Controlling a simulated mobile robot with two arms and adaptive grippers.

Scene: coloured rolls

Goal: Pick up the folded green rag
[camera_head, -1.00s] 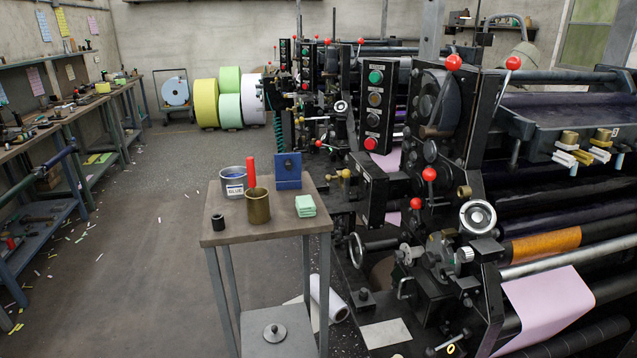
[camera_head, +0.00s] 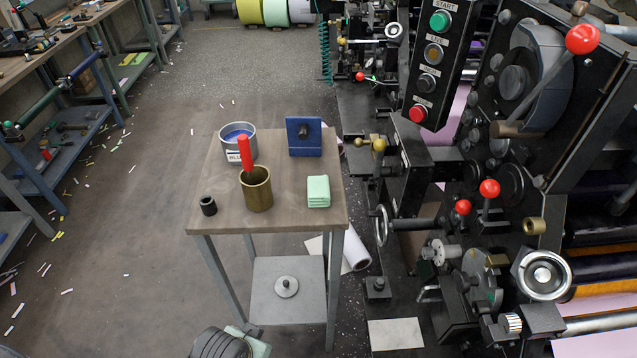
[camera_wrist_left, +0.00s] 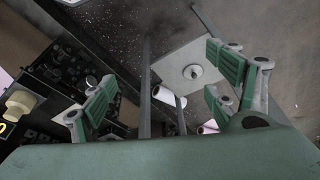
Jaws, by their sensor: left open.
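The folded green rag (camera_head: 318,191) lies flat on the right part of the small table's top (camera_head: 290,218), near its right edge. In the left wrist view I cannot make out the rag. My left gripper (camera_wrist_left: 160,100) is open and empty in that view, its green-padded fingers wide apart, with the table's lower shelf and the floor beyond. In the head view part of my left arm (camera_head: 228,343) shows at the bottom edge, below and in front of the table; its fingers are not visible there. My right gripper is not in view.
The printing press (camera_head: 470,220) is close on the right. Open floor (camera_head: 120,240) lies left.

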